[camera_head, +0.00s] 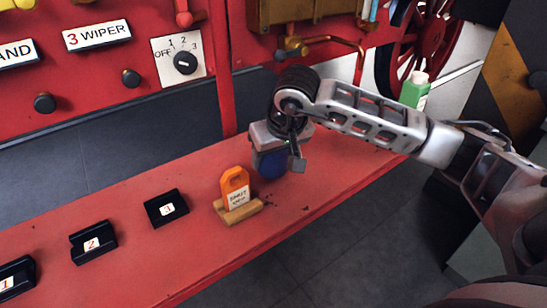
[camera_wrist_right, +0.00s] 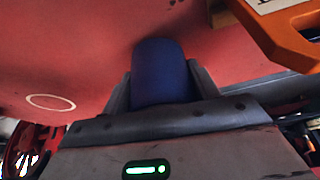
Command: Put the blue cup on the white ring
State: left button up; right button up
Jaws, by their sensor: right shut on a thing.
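The blue cup (camera_head: 269,164) is held between the fingers of my right gripper (camera_head: 277,158), over the red bench near its front edge. In the right wrist view the blue cup (camera_wrist_right: 160,72) stands between the two grey fingers of the same gripper (camera_wrist_right: 161,85). I cannot tell whether its base touches the bench. The white ring (camera_wrist_right: 50,102) is a thin outline on the red surface, left of the cup in the right wrist view and apart from it. I cannot make out the ring in the head view. My left gripper is not in view.
An orange tag on a wooden stand (camera_head: 236,192) is close left of the cup; its orange part (camera_wrist_right: 275,35) also shows in the wrist view. Black numbered holders (camera_head: 166,208) line the red bench (camera_head: 130,235). A green bottle (camera_head: 414,90) stands at the far right.

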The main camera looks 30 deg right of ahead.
jog(key=shift+f, duration=0.7)
jog(key=shift+f, duration=0.2)
jog(key=o, duration=1)
jog(key=shift+o, duration=0.2)
jog(key=shift+r, duration=0.1)
